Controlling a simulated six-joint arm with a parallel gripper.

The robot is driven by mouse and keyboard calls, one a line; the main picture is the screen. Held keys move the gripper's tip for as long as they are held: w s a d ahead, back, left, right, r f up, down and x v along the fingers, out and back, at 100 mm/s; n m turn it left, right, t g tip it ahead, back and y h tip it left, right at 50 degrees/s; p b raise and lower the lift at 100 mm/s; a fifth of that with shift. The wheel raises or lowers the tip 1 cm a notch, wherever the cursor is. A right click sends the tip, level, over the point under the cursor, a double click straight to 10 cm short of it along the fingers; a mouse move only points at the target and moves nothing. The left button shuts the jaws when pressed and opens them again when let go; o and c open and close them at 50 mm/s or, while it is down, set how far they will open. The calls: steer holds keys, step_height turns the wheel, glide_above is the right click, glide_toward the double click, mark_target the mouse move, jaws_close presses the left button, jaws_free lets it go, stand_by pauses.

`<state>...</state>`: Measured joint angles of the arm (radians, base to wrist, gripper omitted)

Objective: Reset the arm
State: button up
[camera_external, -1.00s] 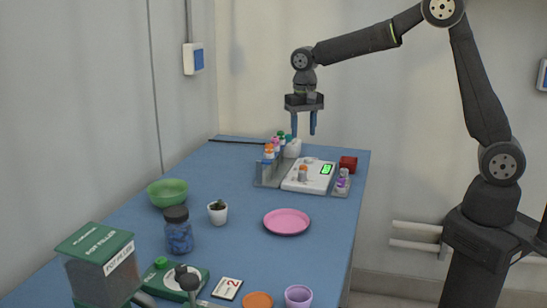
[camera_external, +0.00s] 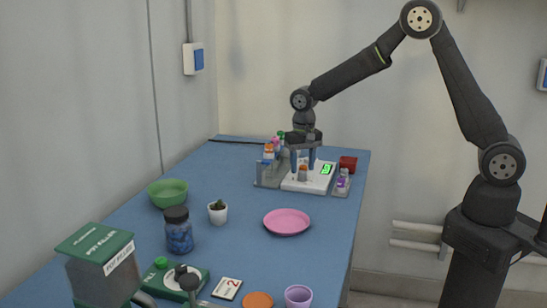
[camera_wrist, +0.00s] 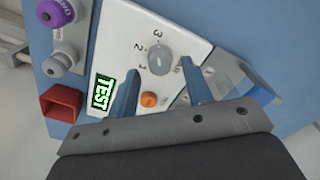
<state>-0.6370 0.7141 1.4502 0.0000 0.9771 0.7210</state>
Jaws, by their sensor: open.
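My gripper (camera_external: 303,161) is low over the white device (camera_external: 312,186) at the far end of the blue table, with its fingers pointing down. In the wrist view my gripper (camera_wrist: 160,92) is open, its two blue fingers on either side of an orange button (camera_wrist: 149,99). No object is held. Whether the fingertips touch the device cannot be told.
A rack with several coloured-cap bottles (camera_external: 269,153) stands left of the device. A red box (camera_external: 348,163) and a purple-labelled bottle (camera_external: 342,180) stand on its right. A pink plate (camera_external: 287,222), green bowl (camera_external: 168,193) and small potted plant (camera_external: 218,212) are nearer.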

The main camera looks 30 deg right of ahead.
step_height(320, 180, down, 2)
steer(key=shift+f, duration=0.1)
steer(key=shift+r+n, duration=0.3)
steer(key=shift+n, duration=0.6)
steer(key=n, duration=1.1)
steer(key=shift+n, duration=2.6)
